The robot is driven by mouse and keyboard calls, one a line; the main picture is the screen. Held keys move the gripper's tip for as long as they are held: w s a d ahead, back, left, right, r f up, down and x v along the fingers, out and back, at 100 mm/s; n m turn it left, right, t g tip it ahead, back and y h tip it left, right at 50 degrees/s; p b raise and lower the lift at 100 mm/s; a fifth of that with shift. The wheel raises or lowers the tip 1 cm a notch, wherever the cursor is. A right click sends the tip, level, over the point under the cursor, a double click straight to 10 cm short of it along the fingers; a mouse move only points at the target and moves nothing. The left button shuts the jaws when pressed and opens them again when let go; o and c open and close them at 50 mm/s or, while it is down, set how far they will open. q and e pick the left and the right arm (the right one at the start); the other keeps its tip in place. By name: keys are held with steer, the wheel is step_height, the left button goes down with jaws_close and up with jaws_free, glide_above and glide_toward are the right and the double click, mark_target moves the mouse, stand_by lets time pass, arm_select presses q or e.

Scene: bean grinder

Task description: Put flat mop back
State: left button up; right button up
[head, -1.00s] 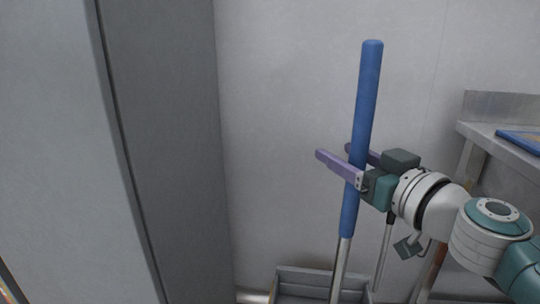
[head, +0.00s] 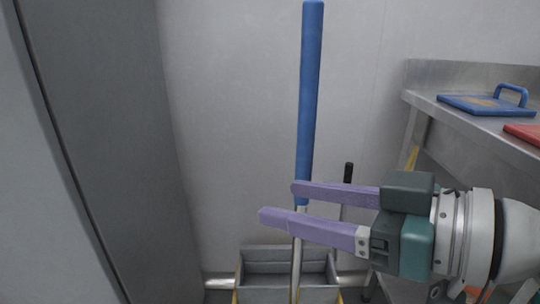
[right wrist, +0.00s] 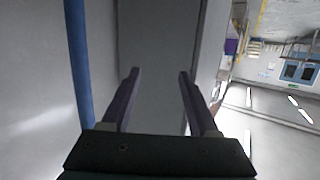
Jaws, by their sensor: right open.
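The flat mop (head: 310,100) stands nearly upright, with a long blue grip and a bare metal shaft below. Its lower end goes down into a grey box-like bucket (head: 285,267) on the floor; the mop head is hidden. My right gripper (head: 279,203) is open beside the lower end of the blue grip. In the right wrist view the blue handle (right wrist: 79,70) runs outside the left finger, and the gap between the fingers (right wrist: 157,75) is empty. My left gripper is not in view.
A steel table (head: 425,92) stands at the right with a blue board (head: 485,105) and a red board (head: 525,132). A grey cabinet side (head: 105,120) is at the left. A black-topped thin handle (head: 348,172) stands behind my right gripper. Wall behind.

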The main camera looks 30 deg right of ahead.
steer(key=s+a+f+g+h, duration=0.2)
steer(key=s+a+f+g, duration=0.3)
steer(key=s+f+g, duration=0.4)
steer(key=s+d+f+m+g+h, duration=0.1)
steer(key=s+d+m+h, duration=0.1)
steer(key=s+d+h, duration=0.1)
steer(key=s+d, duration=0.1)
steer(key=s, duration=0.1)
steer(key=shift+s+d+g+h, duration=0.3)
steer(key=shift+h, duration=0.1)
step_height(320, 180, up, 69)
steer(key=p, duration=6.9)
steer(key=shift+f, duration=0.1)
